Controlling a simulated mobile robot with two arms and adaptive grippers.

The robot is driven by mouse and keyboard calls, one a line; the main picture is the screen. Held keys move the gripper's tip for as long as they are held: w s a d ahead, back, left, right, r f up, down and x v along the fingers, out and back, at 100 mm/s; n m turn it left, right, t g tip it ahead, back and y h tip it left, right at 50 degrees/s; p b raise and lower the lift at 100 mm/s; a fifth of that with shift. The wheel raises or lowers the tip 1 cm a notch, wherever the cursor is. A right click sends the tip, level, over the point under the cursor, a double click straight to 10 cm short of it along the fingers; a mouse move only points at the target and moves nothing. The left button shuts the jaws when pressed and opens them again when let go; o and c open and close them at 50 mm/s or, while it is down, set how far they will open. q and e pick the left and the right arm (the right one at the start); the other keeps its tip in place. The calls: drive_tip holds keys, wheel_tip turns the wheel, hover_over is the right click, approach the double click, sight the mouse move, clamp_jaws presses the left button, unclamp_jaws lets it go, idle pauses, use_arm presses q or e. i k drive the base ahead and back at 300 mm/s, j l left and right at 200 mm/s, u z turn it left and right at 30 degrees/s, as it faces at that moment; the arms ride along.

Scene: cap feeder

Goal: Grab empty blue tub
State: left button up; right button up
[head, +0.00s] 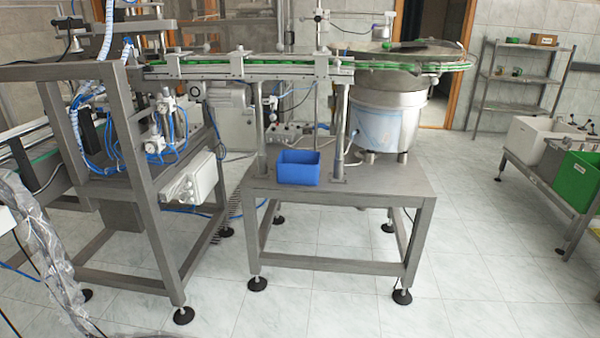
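A blue tub (298,172) stands upright on the bare metal table (385,184), near its front left part, between two upright posts under the conveyor. Its open top faces up. I see part of its inner wall but cannot see its bottom, and nothing sticks out above the rim. Neither of my grippers is in view.
A conveyor (235,68) runs above the tub to a round cap feeder (388,105) behind. A machine frame (140,160) stands left. At the right, a low bench (540,182) holds a white bin (523,140) and a green bin (577,180). Tiled floor is clear in front.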

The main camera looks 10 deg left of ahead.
sight(294, 166)
drive_tip(key=i+j, duration=0.3)
drive_tip(key=i, duration=0.2)
drive_tip(key=i+j+z, duration=0.15)
drive_tip(key=i, duration=0.3)
drive_tip(key=j, duration=0.15)
